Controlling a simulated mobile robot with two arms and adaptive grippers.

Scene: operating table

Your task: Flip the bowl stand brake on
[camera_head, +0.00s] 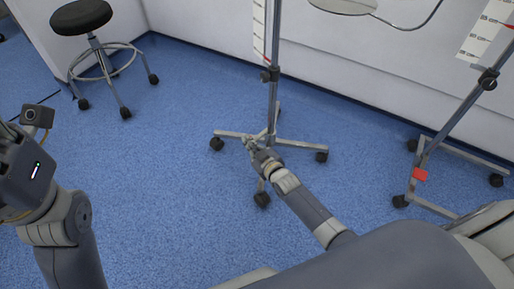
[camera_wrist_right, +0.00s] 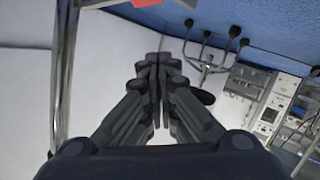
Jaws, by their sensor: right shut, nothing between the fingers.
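A wheeled stand (camera_head: 273,95) with a grey pole and splayed legs on dark casters stands at the centre of the head view. A second wheeled stand (camera_head: 452,125) at the right has a red tab (camera_head: 419,174) low on its base; I cannot tell which way the tab is set. My right gripper (camera_head: 249,143) reaches over the central stand's legs, left of its pole; I cannot tell if it touches. Its fingers (camera_wrist_right: 155,62) are shut and empty in the right wrist view. My left gripper (camera_head: 14,165) is at the left edge, fingertips not visible.
A black round stool (camera_head: 82,17) stands at the back left by the white wall. Blue floor (camera_head: 150,195) is clear between my arms. A red piece (camera_wrist_right: 95,2) shows at the wrist view's top edge.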

